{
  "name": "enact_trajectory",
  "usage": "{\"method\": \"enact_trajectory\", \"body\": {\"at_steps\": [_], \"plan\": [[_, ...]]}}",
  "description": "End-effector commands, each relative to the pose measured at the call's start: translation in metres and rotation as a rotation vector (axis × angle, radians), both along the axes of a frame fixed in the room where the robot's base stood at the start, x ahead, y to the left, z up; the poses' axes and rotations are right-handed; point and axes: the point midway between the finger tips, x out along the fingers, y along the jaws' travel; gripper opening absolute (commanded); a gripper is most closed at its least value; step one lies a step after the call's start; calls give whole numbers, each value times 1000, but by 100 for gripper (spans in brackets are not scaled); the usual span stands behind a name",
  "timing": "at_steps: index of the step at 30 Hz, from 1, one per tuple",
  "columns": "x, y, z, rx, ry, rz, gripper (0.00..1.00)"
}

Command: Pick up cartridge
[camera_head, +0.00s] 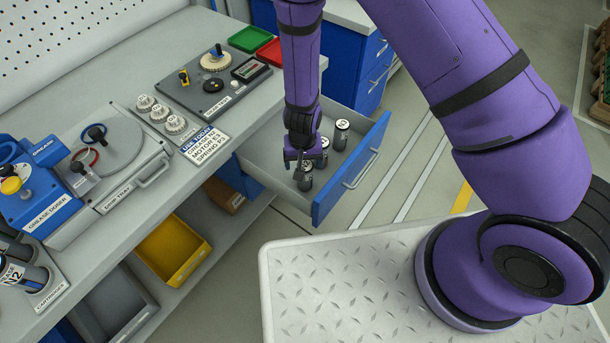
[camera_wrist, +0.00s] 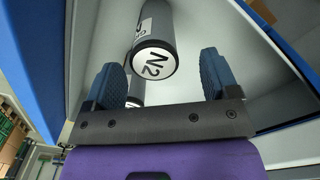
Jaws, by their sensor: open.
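The blue-fronted drawer (camera_head: 325,200) is pulled out and holds several grey cylindrical cartridges. A front cartridge (camera_head: 306,182) stands just below my gripper (camera_head: 297,162), and a rear cartridge (camera_head: 342,134) stands further back. A third cartridge (camera_head: 323,150) is partly hidden by my arm. In the wrist view my gripper (camera_wrist: 161,76) is open, with nothing between its fingertips.
The drawer walls are close around my gripper. The workbench (camera_head: 100,300) stands to the left, with a grease doser (camera_head: 40,185) and a cartridge stand (camera_head: 45,292) on it. A yellow bin (camera_head: 172,250) sits on its lower shelf. The floor right of the drawer is clear.

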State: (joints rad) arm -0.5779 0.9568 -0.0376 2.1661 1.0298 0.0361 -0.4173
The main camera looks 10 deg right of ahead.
Motion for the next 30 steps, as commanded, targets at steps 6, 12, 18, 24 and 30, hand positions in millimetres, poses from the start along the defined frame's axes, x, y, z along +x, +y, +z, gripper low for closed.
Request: {"method": "enact_trajectory", "body": {"at_steps": [6, 12, 18, 24, 30], "plan": [[-2, -5, -21, -1, 4, -6, 81], [-3, -6, -43, 0, 2, -3, 81], [-2, -5, -51, 0, 0, -1, 81], [-2, -5, -50, 0, 0, -1, 79], [-3, -5, -50, 0, 0, -1, 33]]}}
